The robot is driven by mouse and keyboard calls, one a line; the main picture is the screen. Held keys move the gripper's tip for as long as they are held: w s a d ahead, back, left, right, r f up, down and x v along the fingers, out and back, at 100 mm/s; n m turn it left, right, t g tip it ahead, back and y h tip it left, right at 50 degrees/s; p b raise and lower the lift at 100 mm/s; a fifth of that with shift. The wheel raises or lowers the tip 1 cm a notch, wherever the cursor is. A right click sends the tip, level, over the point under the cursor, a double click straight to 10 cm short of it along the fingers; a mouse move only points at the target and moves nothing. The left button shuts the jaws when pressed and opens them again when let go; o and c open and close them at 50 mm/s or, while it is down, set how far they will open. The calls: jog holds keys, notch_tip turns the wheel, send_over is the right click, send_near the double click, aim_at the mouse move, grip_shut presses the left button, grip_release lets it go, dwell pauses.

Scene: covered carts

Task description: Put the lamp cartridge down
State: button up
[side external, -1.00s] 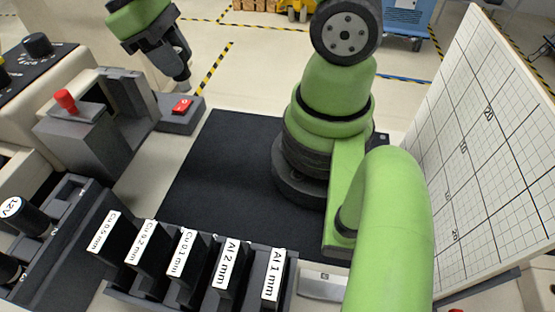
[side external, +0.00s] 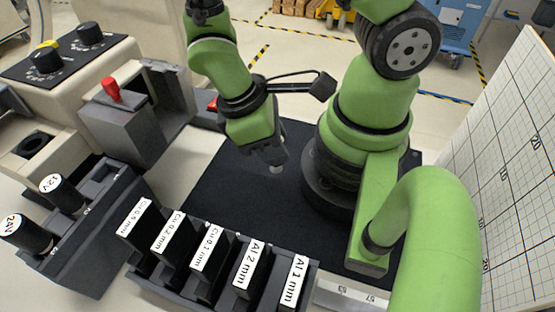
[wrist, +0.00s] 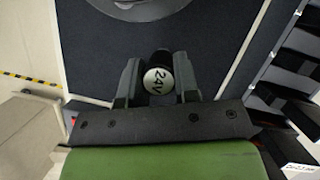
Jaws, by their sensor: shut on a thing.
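In the side view my gripper (side external: 272,160) points down over the black mat (side external: 225,190), beside my base. A small pale tip (side external: 277,169) shows below the fingers; the rest of the cartridge is hidden there. I cannot tell whether it touches the mat.
Other cartridges marked 12V (side external: 68,196) and 24V (side external: 28,236) stand in a dark rack at left. A holder (side external: 205,290) with labelled Cu and Al plates lines the mat's front edge. A red-knobbed grey box (side external: 115,130) stands at left. The mat around my gripper is clear.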

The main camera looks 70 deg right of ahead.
jog(key=shift+f, duration=2.2)
jog(key=shift+f, duration=0.1)
jog(key=o, duration=1)
jog(key=v, duration=1.2)
jog(key=d+r+m+t+y, duration=0.1)
jog(key=r+m+t, duration=0.1)
jog(key=r, duration=0.3)
jog(key=s+d+r+m+t+y, duration=0.1)
jog(key=r+m+t, duration=0.2)
jog(key=r+t, duration=0.1)
jog(key=d+r+m+t+y, duration=0.1)
jog(key=d+r+m+t, duration=0.1)
jog(key=r+t, duration=0.2)
notch_tip(320, 180, up, 2)
jog(key=shift+s+d+r+m+y, duration=0.1)
jog(key=shift+s+m+y, duration=0.1)
jog(key=shift+m+y, duration=0.15)
jog(key=shift+o, duration=0.3)
jog(key=shift+s+d+r+m+t, duration=0.15)
jog(key=shift+s+r+m+t, duration=0.25)
jog(key=shift+t, duration=0.2)
